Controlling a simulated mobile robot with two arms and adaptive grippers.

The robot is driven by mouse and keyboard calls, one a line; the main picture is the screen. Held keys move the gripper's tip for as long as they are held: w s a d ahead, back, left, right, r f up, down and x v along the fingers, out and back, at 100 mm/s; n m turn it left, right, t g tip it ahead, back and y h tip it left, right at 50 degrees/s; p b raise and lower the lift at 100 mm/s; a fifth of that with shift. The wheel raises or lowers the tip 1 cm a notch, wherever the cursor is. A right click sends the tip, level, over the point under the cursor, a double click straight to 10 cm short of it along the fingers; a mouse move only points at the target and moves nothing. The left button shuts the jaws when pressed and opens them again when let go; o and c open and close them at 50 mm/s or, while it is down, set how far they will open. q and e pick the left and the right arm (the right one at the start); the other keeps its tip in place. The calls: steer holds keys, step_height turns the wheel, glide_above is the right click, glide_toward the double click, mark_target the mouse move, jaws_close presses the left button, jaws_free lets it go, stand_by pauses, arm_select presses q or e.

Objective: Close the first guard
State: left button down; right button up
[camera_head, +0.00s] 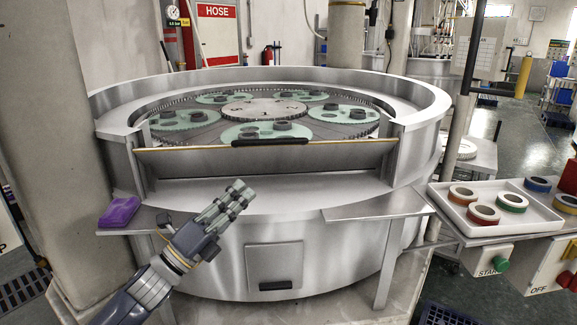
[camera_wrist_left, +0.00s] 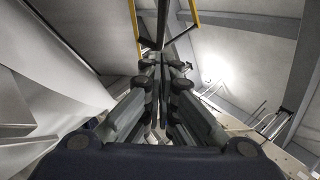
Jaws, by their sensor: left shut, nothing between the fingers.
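The guard (camera_head: 200,161) is a flat metal panel with a yellowish top edge and a black bar handle (camera_head: 270,142). It spans the front gap in the round lapping machine's wall (camera_head: 420,105) and leans outward, its top edge toward me. My left gripper (camera_head: 238,188) is shut and empty, in front of and below the guard, pointing up toward the handle; in the head view they look apart. In the left wrist view its closed fingers (camera_wrist_left: 160,75) point toward yellow-edged strips and a dark bar, perhaps the guard's edge and handle. My right gripper is out of view.
A purple cloth (camera_head: 119,211) lies on the left ledge. A bare metal ledge (camera_head: 375,205) juts out at the right. A white tray (camera_head: 490,232) of tape rolls stands further right, above the START box (camera_head: 492,266) and OFF box (camera_head: 553,270). A concrete column (camera_head: 55,130) stands at left.

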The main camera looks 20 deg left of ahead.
arm_select(q)
steer(key=p, duration=0.4)
glide_toward(277, 142)
steer(key=w+d+r, duration=0.2)
steer(key=w+d, duration=0.2)
steer(key=shift+w+a+r+p, duration=0.25)
steer(key=shift+w+r+p, duration=0.35)
steer(key=shift+w+r, duration=0.15)
steer(key=shift+w+a+r, duration=0.1)
steer(key=shift+w+a, duration=0.05)
steer(key=shift+w, duration=0.4)
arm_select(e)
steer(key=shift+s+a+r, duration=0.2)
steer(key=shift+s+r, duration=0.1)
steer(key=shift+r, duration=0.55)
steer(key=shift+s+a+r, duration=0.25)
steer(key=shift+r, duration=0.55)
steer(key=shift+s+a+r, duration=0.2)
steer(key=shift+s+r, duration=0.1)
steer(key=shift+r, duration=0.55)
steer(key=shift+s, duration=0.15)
